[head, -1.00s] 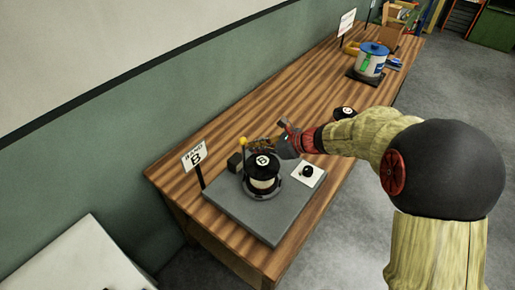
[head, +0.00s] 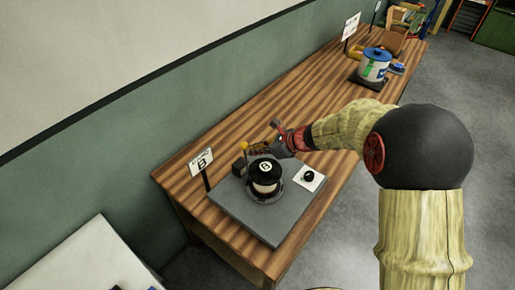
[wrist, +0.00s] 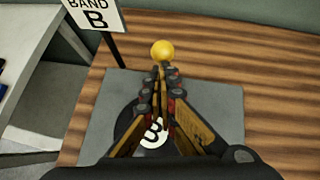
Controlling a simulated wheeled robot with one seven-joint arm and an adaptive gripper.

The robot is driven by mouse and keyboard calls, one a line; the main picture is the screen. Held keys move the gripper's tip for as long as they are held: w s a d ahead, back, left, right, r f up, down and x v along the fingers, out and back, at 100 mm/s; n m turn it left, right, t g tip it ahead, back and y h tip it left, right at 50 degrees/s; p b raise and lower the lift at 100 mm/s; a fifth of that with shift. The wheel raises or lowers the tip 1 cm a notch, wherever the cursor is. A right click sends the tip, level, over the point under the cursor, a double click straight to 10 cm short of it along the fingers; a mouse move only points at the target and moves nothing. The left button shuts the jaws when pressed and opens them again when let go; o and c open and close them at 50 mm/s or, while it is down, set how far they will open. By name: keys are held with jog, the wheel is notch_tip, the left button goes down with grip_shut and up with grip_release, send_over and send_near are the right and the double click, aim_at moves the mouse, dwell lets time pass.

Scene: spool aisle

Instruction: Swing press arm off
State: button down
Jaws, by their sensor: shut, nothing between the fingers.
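A yellow ball knob (wrist: 162,50) stands just beyond my fingertips in the wrist view; in the head view the knob (head: 247,146) is at the back left of the spool. I take it to be the press arm's handle; the rest of that arm is hidden. My gripper (wrist: 161,74) is shut and empty, its tips at or very close to the knob; contact is unclear. In the head view my gripper (head: 261,148) reaches over the plate's back edge. The spool (head: 265,176) has a black cap marked B and sits upright on a grey plate (head: 247,210).
A small dark block (head: 239,167) and a white square with a black knob (head: 308,179) flank the spool. A "BAND B" sign (head: 202,162) stands at the plate's left. A blue-lidded pot (head: 374,66) is farther along the wooden bench (head: 310,95).

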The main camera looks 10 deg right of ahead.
jog(key=w+a+h+p, duration=0.1)
jog(key=p, duration=0.4)
jog(key=w+a+r+g+h+p, duration=0.1)
jog(key=w+a+p, duration=0.1)
jog(key=p, duration=0.3)
jog(key=shift+a+g, duration=0.1)
jog(key=shift+g, duration=0.2)
jog(key=shift+w+a+f+p, duration=0.25)
jog(key=shift+w+a+p, duration=0.15)
jog(key=shift+p, duration=0.25)
jog(key=shift+w+a+f+p, duration=0.25)
jog(key=shift+w+a, duration=0.35)
jog(key=shift+w+a+f+p, duration=0.2)
jog(key=shift+w+a, duration=0.35)
jog(key=shift+w, duration=0.05)
jog(key=shift+d+r, duration=0.1)
jog(key=shift+r, duration=0.05)
notch_tip(320, 180, up, 9)
jog(key=p, duration=0.7)
send_over(246, 143)
jog(key=w, duration=0.1)
jog(key=shift+w+d, duration=0.15)
jog(key=shift+d, duration=0.15)
